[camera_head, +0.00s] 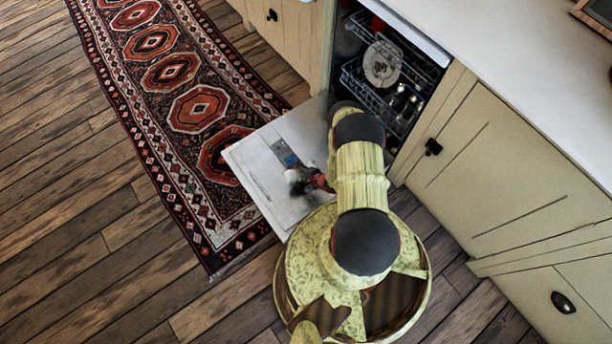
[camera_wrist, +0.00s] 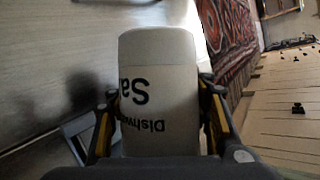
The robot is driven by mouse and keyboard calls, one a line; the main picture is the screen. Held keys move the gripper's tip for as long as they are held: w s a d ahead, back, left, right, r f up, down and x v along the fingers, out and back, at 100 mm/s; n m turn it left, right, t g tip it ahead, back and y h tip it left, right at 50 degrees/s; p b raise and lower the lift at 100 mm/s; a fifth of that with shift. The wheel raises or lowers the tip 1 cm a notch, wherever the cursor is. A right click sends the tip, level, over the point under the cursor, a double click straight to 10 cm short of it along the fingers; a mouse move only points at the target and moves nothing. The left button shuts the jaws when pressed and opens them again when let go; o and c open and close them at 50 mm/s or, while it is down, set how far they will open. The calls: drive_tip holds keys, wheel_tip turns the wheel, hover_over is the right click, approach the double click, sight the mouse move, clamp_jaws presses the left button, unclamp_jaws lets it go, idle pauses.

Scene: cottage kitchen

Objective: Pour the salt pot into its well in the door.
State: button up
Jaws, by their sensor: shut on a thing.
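The salt pot (camera_wrist: 160,62) is a pale container with dark lettering, upside down in the wrist view, where "Sa" and part of "Dishw" can be read. My gripper (camera_wrist: 160,118) is shut on it, with a finger on each side. In the head view my gripper (camera_head: 306,184) is over the open dishwasher door (camera_head: 262,172), and the pot is too small and blurred there to judge its tilt. A grey-blue dispenser panel (camera_head: 285,153) is set in the door, just beyond my gripper. The inside of its well cannot be made out, and no salt is seen falling.
The dishwasher racks (camera_head: 378,88) hold a plate (camera_head: 382,63) and other dishes behind the door. Cream cabinets (camera_head: 500,165) and a white worktop (camera_head: 520,70) stand at the right. A patterned rug (camera_head: 190,110) lies left of the door on the wooden floor (camera_head: 80,220), which is clear.

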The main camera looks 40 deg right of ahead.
drive_tip(key=shift+d+f+m+t+y, duration=0.2)
drive_tip(key=shift+f+m+t+y, duration=0.25)
drive_tip(key=shift+y, duration=0.25)
idle(2.7)
drive_tip(key=shift+a+r+n+g+h, duration=0.25)
drive_tip(key=shift+r+n+g+h, duration=0.25)
drive_tip(key=shift+h, duration=0.2)
drive_tip(key=shift+a+r+h, duration=0.1)
drive_tip(key=shift+r+h, duration=0.1)
drive_tip(key=shift+h, duration=0.1)
drive_tip(key=shift+n+g+h, duration=0.3)
drive_tip(key=shift+n+g, duration=0.05)
drive_tip(key=shift+r, duration=0.1)
